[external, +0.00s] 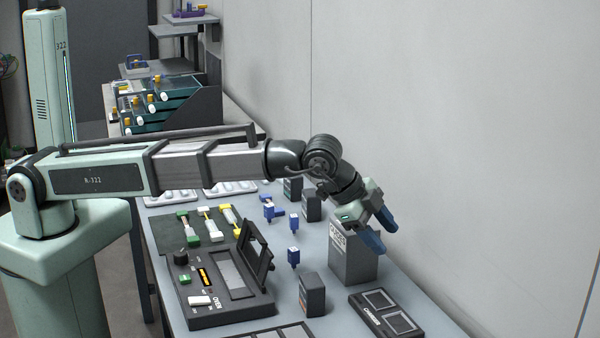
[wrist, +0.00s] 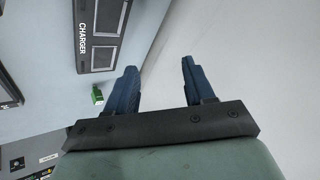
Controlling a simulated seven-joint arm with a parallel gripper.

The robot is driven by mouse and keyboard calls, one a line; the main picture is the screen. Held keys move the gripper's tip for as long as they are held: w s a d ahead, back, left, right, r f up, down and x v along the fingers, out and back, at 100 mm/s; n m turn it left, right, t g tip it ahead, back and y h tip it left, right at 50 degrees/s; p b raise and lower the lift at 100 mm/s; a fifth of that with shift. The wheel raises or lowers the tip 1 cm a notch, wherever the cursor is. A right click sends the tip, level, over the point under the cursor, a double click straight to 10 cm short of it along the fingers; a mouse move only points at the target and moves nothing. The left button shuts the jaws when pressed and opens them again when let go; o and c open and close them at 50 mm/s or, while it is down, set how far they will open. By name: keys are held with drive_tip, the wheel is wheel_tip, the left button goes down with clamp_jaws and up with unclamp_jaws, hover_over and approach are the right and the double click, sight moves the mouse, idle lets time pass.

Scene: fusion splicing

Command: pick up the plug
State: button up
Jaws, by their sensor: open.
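My gripper (external: 383,236) is open and empty, raised beside and partly above the grey box on the right of the table. In the wrist view its two blue fingers stand apart (wrist: 159,68) with nothing between them. A small green piece (wrist: 97,95) lies on the table near the charger in the wrist view, left of the fingers. Small blue connector-like pieces (external: 294,222), (external: 293,257), (external: 268,209) stand on the middle of the table, left of my gripper. I cannot tell which of these pieces is the plug.
The grey box (external: 352,262) stands close under my gripper. The charger (external: 387,312) lies at the right front edge and also shows in the wrist view (wrist: 101,35). The oven (external: 225,308) has its lid raised. A dark small box (external: 312,294) stands between. A wall runs along the right.

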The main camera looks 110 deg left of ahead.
drive_tip(key=s+a+n, duration=0.1)
drive_tip(key=s+a, duration=0.2)
drive_tip(key=a, duration=0.1)
drive_tip(key=s+a+r+n, duration=0.1)
drive_tip(key=s+a, duration=0.2)
drive_tip(key=a, duration=0.2)
drive_tip(key=s+a+r+n+g+y, duration=0.1)
drive_tip(key=s+a, duration=0.3)
drive_tip(key=a, duration=0.1)
drive_tip(key=shift+a+r, duration=0.15)
drive_tip(key=shift+r, duration=0.05)
drive_tip(key=s+a+n+g, duration=0.1)
drive_tip(key=s+a+n, duration=0.2)
drive_tip(key=s+a, duration=0.55)
drive_tip(key=n+g+h, duration=0.4)
drive_tip(key=n, duration=0.4)
hover_over(270, 205)
wheel_tip(270, 205, down, 3)
drive_tip(key=shift+f, duration=6.6)
clamp_jaws()
